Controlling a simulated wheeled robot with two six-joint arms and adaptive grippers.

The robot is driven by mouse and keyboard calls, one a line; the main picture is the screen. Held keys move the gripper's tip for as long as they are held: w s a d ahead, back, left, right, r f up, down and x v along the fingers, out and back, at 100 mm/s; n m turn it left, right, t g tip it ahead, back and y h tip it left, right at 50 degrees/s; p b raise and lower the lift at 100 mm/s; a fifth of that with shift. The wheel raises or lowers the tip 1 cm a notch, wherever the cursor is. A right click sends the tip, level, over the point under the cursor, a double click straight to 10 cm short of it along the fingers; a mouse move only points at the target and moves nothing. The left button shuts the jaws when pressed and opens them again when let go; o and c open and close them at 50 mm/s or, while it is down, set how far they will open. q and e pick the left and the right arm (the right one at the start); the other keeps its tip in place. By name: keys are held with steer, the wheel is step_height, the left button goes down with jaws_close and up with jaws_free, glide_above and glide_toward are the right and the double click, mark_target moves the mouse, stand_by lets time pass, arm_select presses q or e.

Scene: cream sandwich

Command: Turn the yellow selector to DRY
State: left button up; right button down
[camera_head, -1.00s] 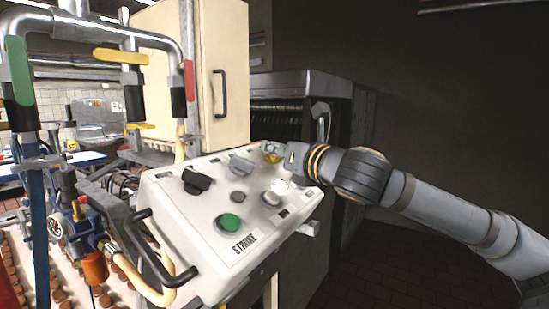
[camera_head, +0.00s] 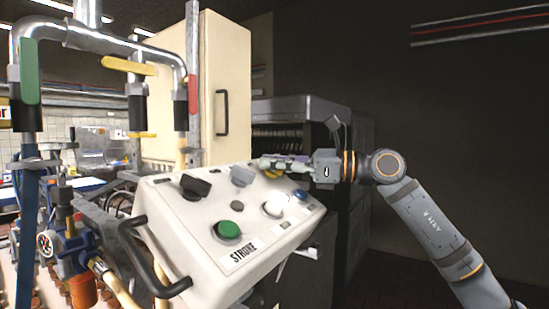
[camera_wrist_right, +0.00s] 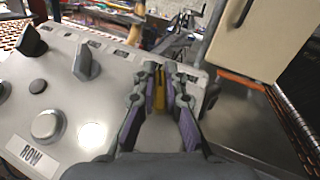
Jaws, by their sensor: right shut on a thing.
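The yellow selector (camera_head: 272,174) is at the far right corner of the white control panel (camera_head: 180,245), partly hidden by my right gripper. My right gripper (camera_head: 272,165) reaches in from the right over the panel's back edge. In the right wrist view the yellow selector (camera_wrist_right: 160,88) stands between the two fingers of my right gripper (camera_wrist_right: 160,80), which are shut on it. The labels around the selector are too small or hidden to read. My left gripper is not in view.
The panel also carries a black selector (camera_head: 194,187), a grey selector (camera_head: 241,175), a green button (camera_head: 228,230), a white button (camera_head: 273,208) and a blue button (camera_head: 300,196). A black handle (camera_head: 155,265) juts from its left side. A cream cabinet (camera_head: 224,75) stands behind.

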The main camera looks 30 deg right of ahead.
steer(key=shift+r+n+g+y+p, duration=0.1)
steer(key=shift+n+g+y+p, duration=0.35)
steer(key=shift+n+p, duration=0.2)
steer(key=shift+f+n+g+y+p, duration=0.2)
steer(key=shift+n+g+y+p, duration=0.15)
steer(key=shift+n+g+p, duration=0.15)
steer(key=c, duration=1.4)
jaws_free()
